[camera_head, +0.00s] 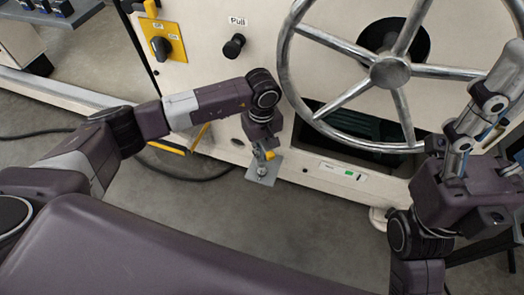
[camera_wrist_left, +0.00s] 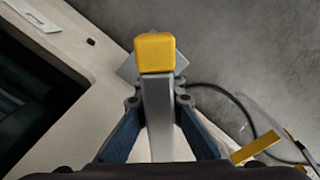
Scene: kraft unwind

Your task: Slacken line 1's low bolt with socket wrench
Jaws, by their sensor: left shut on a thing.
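My left gripper (camera_head: 262,145) points down beside the machine's lower front edge and is shut on the socket wrench (camera_head: 269,155), a grey bar with a yellow end. In the left wrist view the wrench (camera_wrist_left: 155,54) lies between the two blue-padded fingers, its yellow end outward. Below it, a grey metal plate (camera_head: 272,167) juts out near the floor, with a small bolt-like piece (camera_head: 261,172) on it. The wrench hides most of this in the wrist view, so I cannot tell whether the socket sits on the bolt. My right gripper (camera_head: 491,125) is by the handwheel's right rim; its jaw state is unclear.
A large metal handwheel (camera_head: 390,72) stands out from the cream machine panel. A black knob (camera_head: 234,46) labelled "Pull" and a yellow-backed rotary switch (camera_head: 161,48) are at upper left. A dark cable (camera_head: 190,178) lies on the floor behind my left arm. Grey floor is open in front.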

